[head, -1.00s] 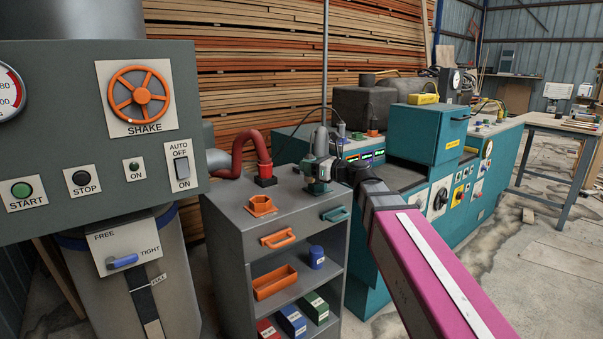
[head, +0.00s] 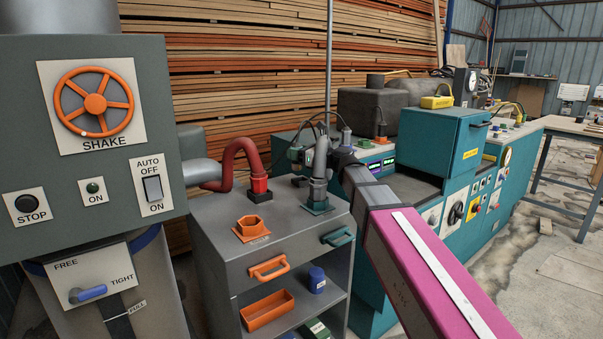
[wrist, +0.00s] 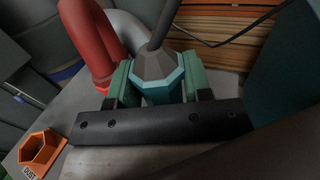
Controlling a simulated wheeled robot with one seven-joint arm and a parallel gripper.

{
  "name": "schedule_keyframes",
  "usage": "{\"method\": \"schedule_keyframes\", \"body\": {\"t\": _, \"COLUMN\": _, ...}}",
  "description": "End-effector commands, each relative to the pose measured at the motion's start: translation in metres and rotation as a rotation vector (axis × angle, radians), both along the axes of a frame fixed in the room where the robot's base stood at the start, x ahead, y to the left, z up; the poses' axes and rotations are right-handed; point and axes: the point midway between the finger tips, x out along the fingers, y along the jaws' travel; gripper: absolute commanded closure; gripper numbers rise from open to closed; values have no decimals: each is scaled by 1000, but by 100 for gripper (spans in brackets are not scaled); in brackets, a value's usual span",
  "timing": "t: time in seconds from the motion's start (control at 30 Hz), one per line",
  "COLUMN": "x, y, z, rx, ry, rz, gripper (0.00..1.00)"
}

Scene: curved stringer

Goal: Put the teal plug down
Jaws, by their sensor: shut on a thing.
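The teal plug (wrist: 160,88) shows in the wrist view as a faceted teal body with a grey top and a dark cable rising from it. My gripper (wrist: 158,80) is shut on it, with a green finger on either side.
The grey cabinet (head: 219,240) carries an orange socket (head: 250,229) at the front and a red hose (head: 232,150) at the back left. A grey control panel (head: 90,200) is at left, a teal machine (head: 431,140) at right.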

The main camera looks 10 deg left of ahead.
Motion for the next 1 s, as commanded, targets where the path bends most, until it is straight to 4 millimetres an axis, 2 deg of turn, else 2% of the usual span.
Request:
{"method": "schedule_keyframes", "body": {"t": 0.03, "x": 15, "y": 2, "z": -6, "rx": 1, "ry": 3, "rz": -1, "gripper": 85}}
{"method": "schedule_keyframes", "body": {"t": 0.2, "x": 49, "y": 5, "z": -26, "rx": 1, "ry": 2, "rz": 0, "gripper": 85}}
{"method": "schedule_keyframes", "body": {"t": 0.4, "x": 76, "y": 6, "z": -43, "rx": 0, "ry": 1, "rz": 1, "gripper": 85}}
{"method": "schedule_keyframes", "body": {"t": 0.63, "x": 81, "y": 6, "z": -53, "rx": 2, "ry": 2, "rz": 1, "gripper": 85}}
{"method": "schedule_keyframes", "body": {"t": 0.9, "x": 80, "y": 6, "z": -85, "rx": 1, "ry": 2, "rz": 1, "gripper": 85}}
{"method": "schedule_keyframes", "body": {"t": 1.0, "x": 80, "y": 5, "z": -89, "rx": 1, "ry": 1, "rz": 1, "gripper": 85}}
